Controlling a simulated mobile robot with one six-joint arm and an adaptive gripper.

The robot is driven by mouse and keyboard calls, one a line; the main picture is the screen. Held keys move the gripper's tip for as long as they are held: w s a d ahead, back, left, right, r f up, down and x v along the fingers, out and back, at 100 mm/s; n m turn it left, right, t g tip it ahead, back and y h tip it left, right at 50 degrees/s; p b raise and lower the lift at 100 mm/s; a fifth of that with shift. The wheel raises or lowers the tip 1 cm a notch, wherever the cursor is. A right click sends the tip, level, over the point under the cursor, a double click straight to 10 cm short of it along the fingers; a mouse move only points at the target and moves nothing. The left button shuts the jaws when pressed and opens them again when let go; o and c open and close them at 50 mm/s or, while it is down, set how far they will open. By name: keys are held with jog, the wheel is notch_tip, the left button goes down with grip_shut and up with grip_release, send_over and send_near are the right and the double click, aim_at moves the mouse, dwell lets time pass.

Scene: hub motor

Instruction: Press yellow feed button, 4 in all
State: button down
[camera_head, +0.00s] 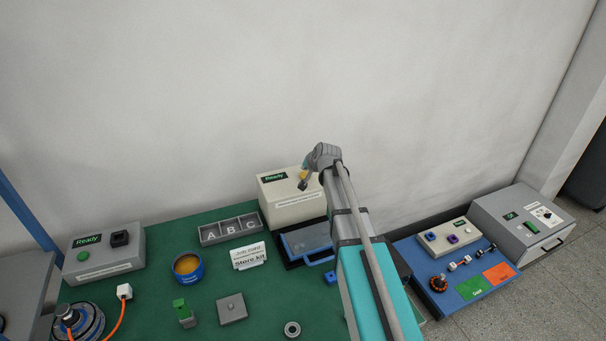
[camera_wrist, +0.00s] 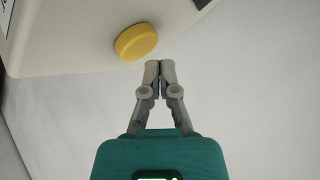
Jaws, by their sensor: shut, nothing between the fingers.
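The yellow feed button (camera_head: 303,175) is on the cream box (camera_head: 278,196) at the back of the green table. The box carries a small screen reading "Ready". The button is large and round in the wrist view (camera_wrist: 136,41), on the box's pale face (camera_wrist: 80,30). My gripper (camera_wrist: 160,64) is shut and empty, its fingertips just below and right of the button in that view, with a small gap showing between them. In the head view my gripper (camera_head: 303,185) is at the button's front, covering part of it; contact cannot be told there.
A blue-grey tray (camera_head: 293,255) stands in front of the cream box. A grey A-B-C bin (camera_head: 203,236) and a "Store kit" sign (camera_head: 249,262) are to its left. A grey "Ready" box (camera_head: 135,262) stands farther left. A blue panel (camera_head: 440,306) lies right of my arm.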

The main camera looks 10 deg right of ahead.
aim_at(305, 176)
jog(key=shift+r+p, duration=2.55)
jog(key=shift+s+f, duration=0.15)
jog(key=shift+s, duration=0.1)
jog(key=s+f+n+g+h, duration=0.1)
jog(key=s+n+g, duration=0.1)
jog(key=s, duration=0.8)
jog(key=s+f+n+g, duration=0.1)
jog(key=s+g, duration=0.3)
jog(key=s, duration=0.7)
jog(key=s+f+n+g+h, duration=0.1)
jog(key=s+f+n+g, duration=0.1)
jog(key=s, duration=0.9)
jog(key=shift+a+f+n+g+h, duration=0.3)
jog(key=shift+a+f+g, duration=0.1)
jog(key=shift+f, duration=0.3)
